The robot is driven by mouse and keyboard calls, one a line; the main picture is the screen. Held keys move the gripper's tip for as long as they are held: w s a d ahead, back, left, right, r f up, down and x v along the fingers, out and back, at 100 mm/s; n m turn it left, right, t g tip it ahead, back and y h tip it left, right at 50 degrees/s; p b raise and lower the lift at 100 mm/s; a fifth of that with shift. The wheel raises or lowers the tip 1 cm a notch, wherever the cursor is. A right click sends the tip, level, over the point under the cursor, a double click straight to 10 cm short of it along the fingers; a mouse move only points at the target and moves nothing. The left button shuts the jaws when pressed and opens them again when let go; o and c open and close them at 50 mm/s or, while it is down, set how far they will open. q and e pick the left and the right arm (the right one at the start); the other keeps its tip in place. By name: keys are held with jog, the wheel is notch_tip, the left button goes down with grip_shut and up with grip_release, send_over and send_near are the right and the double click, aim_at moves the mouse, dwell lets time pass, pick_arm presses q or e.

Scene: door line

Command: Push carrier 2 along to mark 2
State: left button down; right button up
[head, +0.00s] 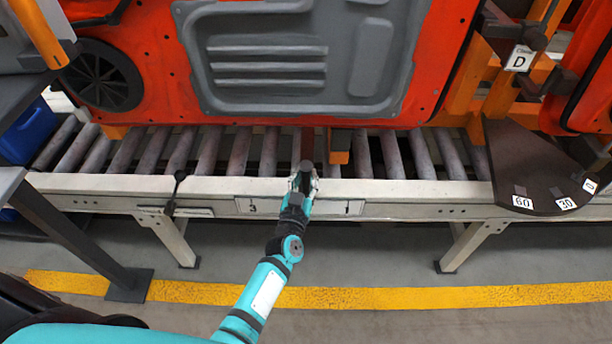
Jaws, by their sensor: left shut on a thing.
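A red door (155,45) with a grey inner panel stands over the roller line, with orange carrier parts (340,146) under its lower edge. No carrier number is readable. My left gripper (304,178) reaches up from the bottom and is shut on a dark handle (307,163) at the front rail. A dark red bar (308,140) runs back from the handle under the door. On the rail, a plate marked 3 (252,206) shows left of my gripper and a plate marked 1 (350,208) to its right. My arm hides the space between them. My right gripper is not in view.
A black-knobbed lever (178,178) stands on the rail to the left. At right are a dark dial plate (535,165) marked 60 and 30, a D sign (520,58) and another red door part (590,85). A blue bin (30,132) is far left.

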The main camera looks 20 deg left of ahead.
pick_arm(q)
jog(key=shift+f, duration=0.2)
dwell(0.3)
jog(key=shift+s+a+p, duration=0.25)
jog(key=shift+a+p, duration=0.15)
jog(key=shift+a, duration=0.55)
jog(key=c, duration=1.4)
grip_release()
jog(key=shift+s+a, duration=0.2)
jog(key=shift+a, duration=0.1)
jog(key=shift+c, duration=0.2)
jog(key=o, duration=0.3)
jog(key=shift+s+a+r, duration=0.1)
jog(key=shift+r, duration=0.05)
jog(key=shift+o, duration=0.2)
jog(key=s+d, duration=0.1)
jog(key=s, duration=1)
jog(key=shift+s+d, duration=0.25)
jog(key=shift+s, duration=0.1)
